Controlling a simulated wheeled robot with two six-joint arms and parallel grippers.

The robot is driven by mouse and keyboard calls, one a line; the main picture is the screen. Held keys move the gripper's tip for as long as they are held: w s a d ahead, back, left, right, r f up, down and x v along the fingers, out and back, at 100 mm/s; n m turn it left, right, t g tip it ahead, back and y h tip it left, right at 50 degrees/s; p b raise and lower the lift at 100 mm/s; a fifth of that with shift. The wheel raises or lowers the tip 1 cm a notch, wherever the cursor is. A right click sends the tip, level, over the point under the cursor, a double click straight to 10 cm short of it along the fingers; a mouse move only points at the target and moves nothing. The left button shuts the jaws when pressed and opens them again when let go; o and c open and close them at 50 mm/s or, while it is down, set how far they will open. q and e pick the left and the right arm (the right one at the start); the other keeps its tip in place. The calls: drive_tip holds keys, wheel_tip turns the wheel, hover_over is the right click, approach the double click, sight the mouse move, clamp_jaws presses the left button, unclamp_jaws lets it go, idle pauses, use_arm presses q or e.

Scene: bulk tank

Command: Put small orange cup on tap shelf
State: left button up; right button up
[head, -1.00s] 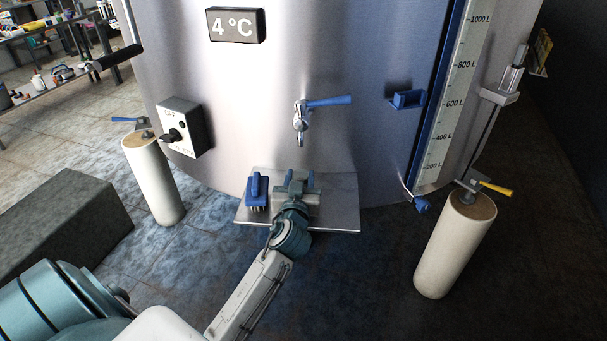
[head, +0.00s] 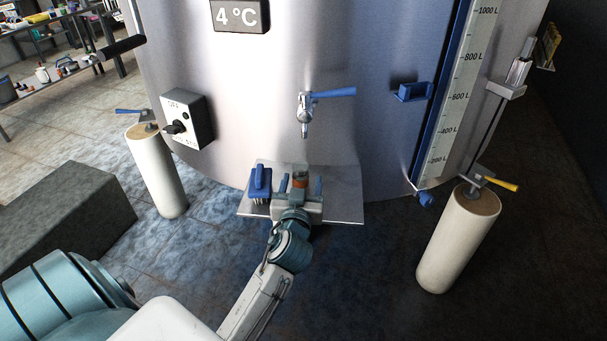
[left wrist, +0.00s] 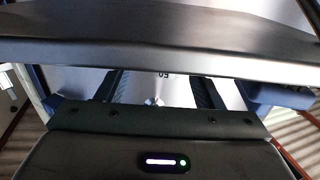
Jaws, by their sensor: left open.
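The small orange cup (head: 300,182) stands on the metal tap shelf (head: 346,206) in the head view, below the tap (head: 305,112). Only its upper part shows; my gripper's body hides the rest. My left gripper (head: 301,184) is open, with one blue finger on each side of the cup. I cannot tell whether a finger touches it. In the left wrist view the two dark fingers (left wrist: 160,92) are spread apart, and I cannot make out the cup there. My right gripper is not in view.
A blue brush (head: 260,184) stands on the shelf just left of my gripper. The steel tank (head: 250,90) rises behind the shelf. Pale posts stand left (head: 160,175) and right (head: 458,240). The shelf's right part is bare.

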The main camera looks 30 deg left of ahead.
use_arm(q)
drive_tip(key=v, duration=0.7)
drive_tip(key=shift+b, duration=0.35)
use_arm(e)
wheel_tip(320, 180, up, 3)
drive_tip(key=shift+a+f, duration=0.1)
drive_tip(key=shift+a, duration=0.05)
